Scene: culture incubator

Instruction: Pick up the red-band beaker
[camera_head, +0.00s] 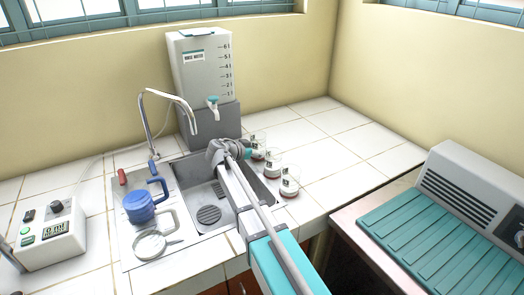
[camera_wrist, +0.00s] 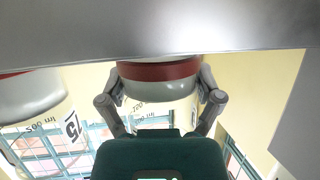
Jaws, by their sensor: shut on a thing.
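Several clear beakers with red bands stand in a row on the white tiled counter, right of the sink: a near one (camera_head: 289,187), a middle one (camera_head: 271,170) and a far one (camera_head: 259,152). My gripper (camera_wrist: 160,98) is shut on a red-band beaker (camera_wrist: 158,88), with one finger on each side of it in the wrist view. A second red-banded beaker (camera_wrist: 30,98) shows at the left there, apart from the fingers. In the head view my arm partly hides the gripper and the beaker it holds. I cannot tell whether the held beaker is clear of the counter.
A white water tank (camera_head: 202,68) on a grey stand is behind the beakers. The sink (camera_head: 207,212) with its tall tap lies left, under my arm. A blue jug (camera_head: 139,208) and a control box (camera_head: 48,235) are farther left. A teal-topped machine (camera_head: 425,225) stands right.

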